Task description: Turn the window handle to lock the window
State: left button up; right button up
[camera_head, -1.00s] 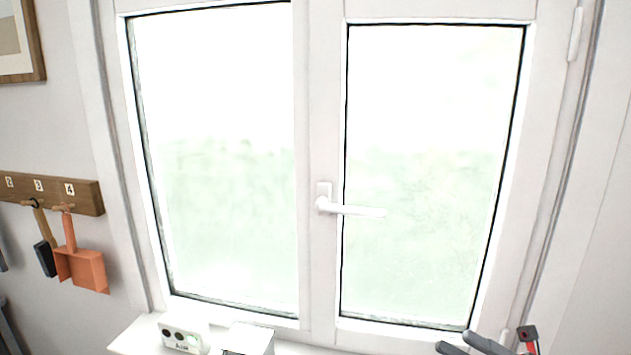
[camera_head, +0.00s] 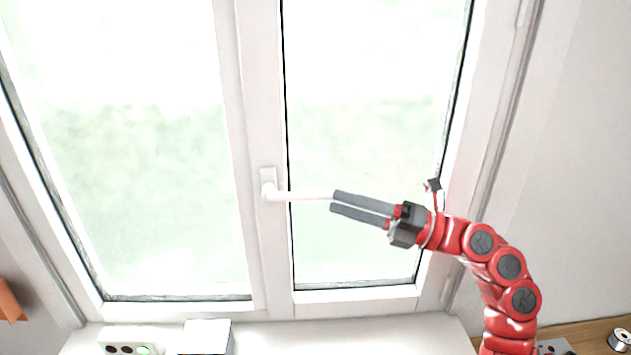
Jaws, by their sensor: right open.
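The white window handle (camera_head: 298,196) points sideways to the right from its mount on the middle frame. The window (camera_head: 365,140) is closed as far as I see, with two glass panes. My right gripper (camera_head: 333,202) comes in from the right with its two grey fingers parted. Its fingertips are at the free right end of the handle in the picture, the upper finger overlapping the tip. I cannot tell whether they touch it. My left gripper is not in view.
A white sill (camera_head: 300,335) runs below the window. A white device with round dark spots (camera_head: 132,348) and a white box (camera_head: 205,336) stand on it at the left. A wooden surface (camera_head: 585,333) with a small roll (camera_head: 620,340) is at the lower right. An orange dustpan (camera_head: 10,302) hangs at the left edge.

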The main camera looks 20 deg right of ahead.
aim_at(317, 192)
jog(key=p+x, duration=0.1)
jog(key=x, duration=0.3)
jog(key=shift+w+a+r+p, duration=0.1)
jog(key=shift+a+r+p, duration=0.05)
jog(key=shift+a+p, duration=0.15)
jog(key=shift+w+a, duration=0.3)
jog(key=shift+a, duration=0.1)
grip_shut()
dwell(0.8)
